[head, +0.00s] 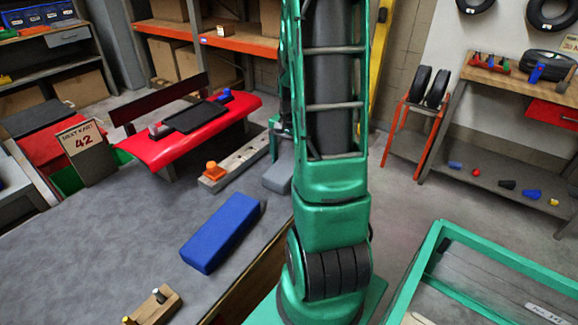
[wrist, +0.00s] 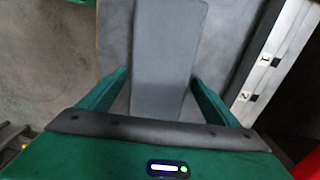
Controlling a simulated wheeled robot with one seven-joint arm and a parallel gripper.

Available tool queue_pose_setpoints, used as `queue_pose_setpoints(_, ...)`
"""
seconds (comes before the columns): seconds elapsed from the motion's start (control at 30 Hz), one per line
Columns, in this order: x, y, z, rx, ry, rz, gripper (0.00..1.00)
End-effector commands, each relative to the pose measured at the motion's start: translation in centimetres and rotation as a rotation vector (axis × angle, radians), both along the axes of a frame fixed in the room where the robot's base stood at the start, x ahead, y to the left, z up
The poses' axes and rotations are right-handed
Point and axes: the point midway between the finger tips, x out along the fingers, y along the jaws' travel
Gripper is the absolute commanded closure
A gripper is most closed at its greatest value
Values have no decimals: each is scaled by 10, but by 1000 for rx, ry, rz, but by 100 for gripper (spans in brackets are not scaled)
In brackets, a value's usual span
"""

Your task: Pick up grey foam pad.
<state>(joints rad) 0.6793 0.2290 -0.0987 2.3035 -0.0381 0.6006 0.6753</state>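The grey foam pad (head: 277,178) lies at the right edge of the grey-topped bench in the head view, partly hidden behind my arm. In the wrist view the pad (wrist: 167,50) is a long, flat grey block running from the top of the picture down between my fingers. My gripper (wrist: 162,82) has one green finger on each side of the pad, close to its long edges. The fingers look spread, with a narrow gap at the pad's sides; contact is not clear.
A blue block (head: 220,232) lies on the bench (head: 95,250) nearer to me. A pale strip with an orange piece (head: 235,163) lies left of the pad; a strip marked 1 and 2 (wrist: 268,55) shows at the wrist view's right. A red kart part (head: 200,132) stands behind.

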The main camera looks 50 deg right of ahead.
Motion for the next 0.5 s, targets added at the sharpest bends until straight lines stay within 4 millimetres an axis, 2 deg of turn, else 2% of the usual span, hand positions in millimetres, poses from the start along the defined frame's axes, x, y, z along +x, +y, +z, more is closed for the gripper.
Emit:
queue_pose_setpoints(0.03, 0, 0, 0, 0, 0, 0, 28)
queue_pose_setpoints(0.17, 0, 0, 0, 0, 0, 0, 59)
queue_pose_setpoints(0.5, 0, 0, 1, 0, 0, 0, 60)
